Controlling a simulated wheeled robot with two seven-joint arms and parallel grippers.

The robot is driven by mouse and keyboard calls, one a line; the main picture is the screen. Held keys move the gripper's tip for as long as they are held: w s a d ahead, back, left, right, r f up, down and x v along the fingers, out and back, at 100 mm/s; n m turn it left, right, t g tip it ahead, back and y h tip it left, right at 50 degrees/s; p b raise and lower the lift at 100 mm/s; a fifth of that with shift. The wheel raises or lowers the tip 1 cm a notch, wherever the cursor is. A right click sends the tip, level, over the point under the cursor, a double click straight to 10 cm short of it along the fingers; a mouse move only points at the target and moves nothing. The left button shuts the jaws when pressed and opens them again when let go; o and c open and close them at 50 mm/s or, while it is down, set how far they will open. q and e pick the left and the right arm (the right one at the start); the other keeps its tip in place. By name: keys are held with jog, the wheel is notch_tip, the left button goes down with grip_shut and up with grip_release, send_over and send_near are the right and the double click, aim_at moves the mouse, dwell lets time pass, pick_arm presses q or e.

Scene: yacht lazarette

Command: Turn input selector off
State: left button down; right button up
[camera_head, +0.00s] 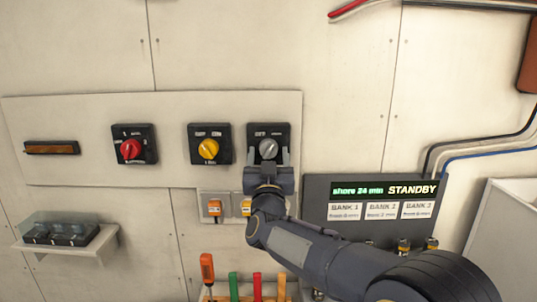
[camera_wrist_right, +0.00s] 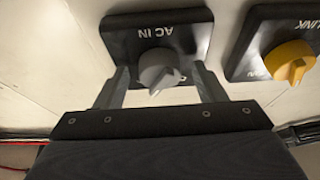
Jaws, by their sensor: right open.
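The input selector is a grey rotary knob (camera_head: 268,148) on a black square plate, rightmost of three knobs on a pale wall panel. In the wrist view the grey knob (camera_wrist_right: 158,69) sits on a plate marked "AC IN", seen upside down. Its pointer faces the lower edge of that view, towards partly hidden lettering. My right gripper (camera_head: 267,156) is open, with one finger on each side of the knob; I cannot tell whether either finger touches it. The gripper hides the plate's lower part in the head view. My left gripper is out of view.
A yellow knob (camera_head: 208,148) and a red knob (camera_head: 130,150) stand to the left. A display reading STANDBY (camera_head: 372,205) is right of my wrist.

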jog(key=c, duration=1)
jog(key=shift+f+n, duration=0.1)
jog(key=shift+n, duration=0.3)
jog(key=n+y+b, duration=0.1)
jog(key=n+y, duration=0.1)
jog(key=shift+d+n, duration=0.15)
jog(key=shift+n, duration=0.25)
jog(key=n+g+y, duration=0.1)
jog(key=n, duration=0.2)
jog(key=shift+d+n+y+b, duration=0.15)
jog(key=shift+n+y+b, duration=0.15)
jog(key=shift+n+y, duration=0.1)
jog(key=n+y, duration=0.1)
jog(key=n, duration=0.1)
jog(key=n+g+y, duration=0.1)
jog(key=n, duration=0.1)
jog(key=shift+d+r+n+b, duration=0.2)
jog(key=shift+n+b, duration=0.1)
jog(key=shift+n, duration=0.1)
jog(key=shift+r+n+g+y, duration=0.1)
jog(key=shift+n+g+y, duration=0.6)
jog(key=shift+n, duration=1.5)
